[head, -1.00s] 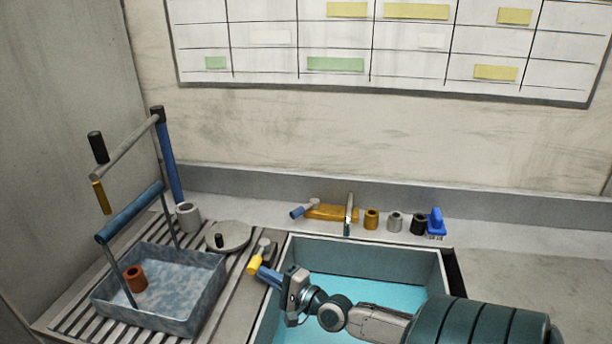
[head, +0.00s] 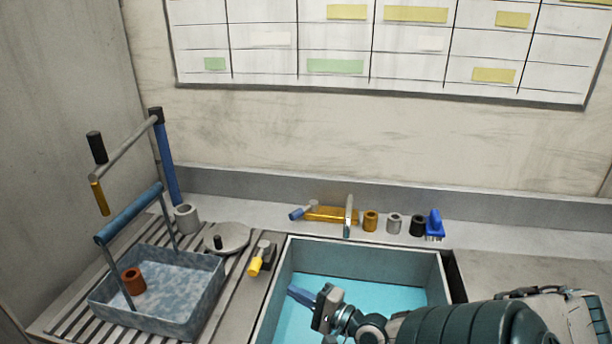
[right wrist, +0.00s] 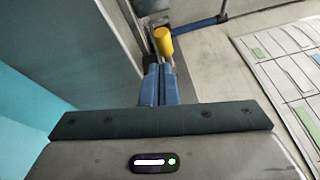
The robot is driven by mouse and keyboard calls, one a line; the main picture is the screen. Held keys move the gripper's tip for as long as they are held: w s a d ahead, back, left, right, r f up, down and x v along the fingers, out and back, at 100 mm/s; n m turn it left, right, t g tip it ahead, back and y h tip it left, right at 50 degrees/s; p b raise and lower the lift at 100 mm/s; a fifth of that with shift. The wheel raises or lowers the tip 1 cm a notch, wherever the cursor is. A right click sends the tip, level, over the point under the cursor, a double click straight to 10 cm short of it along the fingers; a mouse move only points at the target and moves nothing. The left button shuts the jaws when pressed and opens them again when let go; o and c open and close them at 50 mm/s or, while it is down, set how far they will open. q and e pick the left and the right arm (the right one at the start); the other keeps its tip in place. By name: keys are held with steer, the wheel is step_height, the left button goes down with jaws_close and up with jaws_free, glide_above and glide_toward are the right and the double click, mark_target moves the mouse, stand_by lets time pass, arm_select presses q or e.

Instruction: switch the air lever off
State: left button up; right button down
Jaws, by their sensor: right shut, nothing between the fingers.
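A small lever with a yellow handle (head: 256,266) and a grey pivot stands on the strip between the drainboard and the sink. Its handle points toward the front left, and no label shows on it. My right gripper (head: 297,294) is over the sink, to the right of the lever and apart from it. Its blue fingers are shut and empty. In the right wrist view the shut fingertips (right wrist: 160,82) point toward the yellow handle (right wrist: 162,41), with a gap between. My left gripper is not in view.
A gold tap (head: 330,214) with a blue-tipped lever (head: 297,213) stands behind the sink (head: 370,255). Several small cylinders and a blue brush (head: 434,224) are beside it. A grey tray (head: 165,322) and a blue-posted stand (head: 166,160) occupy the left.

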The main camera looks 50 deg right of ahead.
steer(key=shift+s+d, duration=0.1)
steer(key=shift+s, duration=0.9)
